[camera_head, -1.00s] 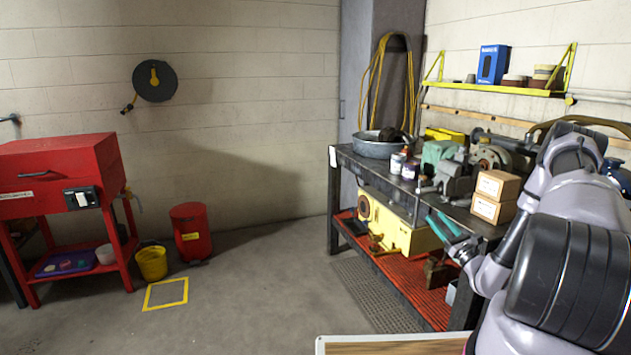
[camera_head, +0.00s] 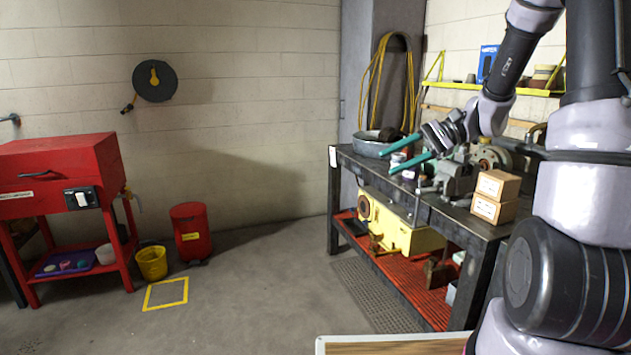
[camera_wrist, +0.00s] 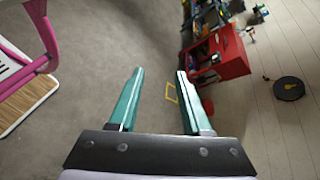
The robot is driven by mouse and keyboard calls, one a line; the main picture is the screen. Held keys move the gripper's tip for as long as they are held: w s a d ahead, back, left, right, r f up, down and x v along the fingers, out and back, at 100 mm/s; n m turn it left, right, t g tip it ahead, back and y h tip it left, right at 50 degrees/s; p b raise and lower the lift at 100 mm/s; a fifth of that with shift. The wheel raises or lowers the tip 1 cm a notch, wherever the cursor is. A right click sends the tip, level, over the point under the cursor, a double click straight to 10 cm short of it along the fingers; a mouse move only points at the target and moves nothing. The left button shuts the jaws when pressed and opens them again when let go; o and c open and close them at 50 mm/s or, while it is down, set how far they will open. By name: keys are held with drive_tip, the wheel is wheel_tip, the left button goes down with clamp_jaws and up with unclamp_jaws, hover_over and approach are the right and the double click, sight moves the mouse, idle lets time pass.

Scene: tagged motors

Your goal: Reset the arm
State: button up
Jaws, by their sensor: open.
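My gripper (camera_head: 397,156) is open and empty, with two teal fingers spread apart. In the head view it is raised on the right, in front of the workbench top, with its fingers pointing left. In the wrist view the fingers (camera_wrist: 160,88) show the bare floor between them. Nothing is held. My arm reaches up along the right side of the head view and hides part of the bench and shelf.
A dark workbench (camera_head: 465,218) carries a metal basin (camera_head: 368,148), grey machines and stacked cardboard boxes (camera_head: 497,196). A yellow shelf (camera_head: 455,86) hangs above. A red cabinet (camera_head: 60,170), red bin (camera_head: 191,233) and yellow bucket (camera_head: 152,263) stand left. The middle floor is clear.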

drive_tip(key=s+d+r+n+t+h, duration=0.2)
drive_tip(key=s+d+r+t+h, duration=0.1)
drive_tip(key=s+r+t+h, duration=0.1)
drive_tip(key=s+d+r+n+t+h, duration=0.2)
drive_tip(key=s+r+h, duration=0.4)
drive_tip(key=s, duration=0.5)
drive_tip(key=shift+d+r+n+t+h, duration=0.4)
drive_tip(key=shift+d+r+t, duration=0.35)
drive_tip(key=shift+r+t, duration=0.15)
